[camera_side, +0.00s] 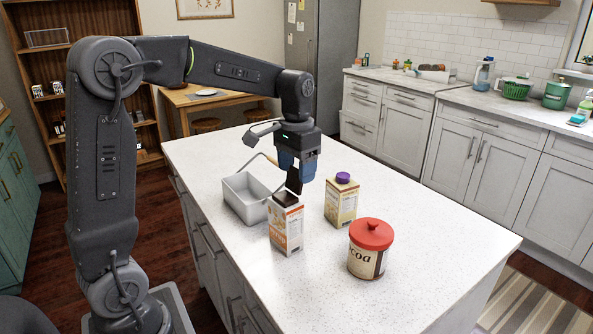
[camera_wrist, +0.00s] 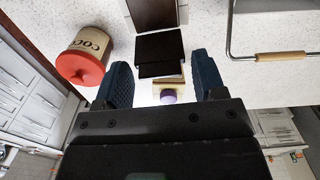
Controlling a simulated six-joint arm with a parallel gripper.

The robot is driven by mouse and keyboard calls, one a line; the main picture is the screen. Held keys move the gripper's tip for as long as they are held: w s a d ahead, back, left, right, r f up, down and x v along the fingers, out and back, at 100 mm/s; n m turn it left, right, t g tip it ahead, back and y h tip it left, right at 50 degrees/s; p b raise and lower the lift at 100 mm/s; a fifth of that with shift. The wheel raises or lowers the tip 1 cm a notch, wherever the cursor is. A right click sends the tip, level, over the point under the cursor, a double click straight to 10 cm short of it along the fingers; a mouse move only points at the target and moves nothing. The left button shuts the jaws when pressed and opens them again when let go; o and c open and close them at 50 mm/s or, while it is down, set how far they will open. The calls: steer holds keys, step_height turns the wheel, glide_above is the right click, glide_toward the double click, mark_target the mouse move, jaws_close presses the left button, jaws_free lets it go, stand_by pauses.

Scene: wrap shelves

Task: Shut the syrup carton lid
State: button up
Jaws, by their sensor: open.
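The carton (camera_side: 287,228), white and orange and likely the syrup carton, stands upright on the white island. Its dark lid (camera_side: 294,180) stands raised at the edge of the brown top, on the side toward my gripper. In the wrist view the dark lid (camera_wrist: 160,48) lies across the gap between my fingers, with the brown carton top (camera_wrist: 152,13) beyond it. My gripper (camera_side: 298,172) is open, pointing down just behind and above the lid. I cannot tell whether a finger touches the lid. The carton's inside is hidden.
A carton with a purple cap (camera_side: 341,204) stands close to the right of my gripper, and also shows below the lid in the wrist view (camera_wrist: 168,96). A red-lidded cocoa canister (camera_side: 367,262) stands front right. A grey tin (camera_side: 240,206) sits left. The island's right side is clear.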

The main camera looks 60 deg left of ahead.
steer(key=shift+c, duration=0.5)
steer(key=shift+c, duration=1)
steer(key=shift+s, duration=0.1)
steer(key=shift+s, duration=0.65)
steer(key=shift+s, duration=0.1)
steer(key=shift+s+d+r, duration=0.1)
steer(key=shift+s+r, duration=0.05)
steer(key=shift+s, duration=0.2)
steer(key=shift+s+r, duration=0.25)
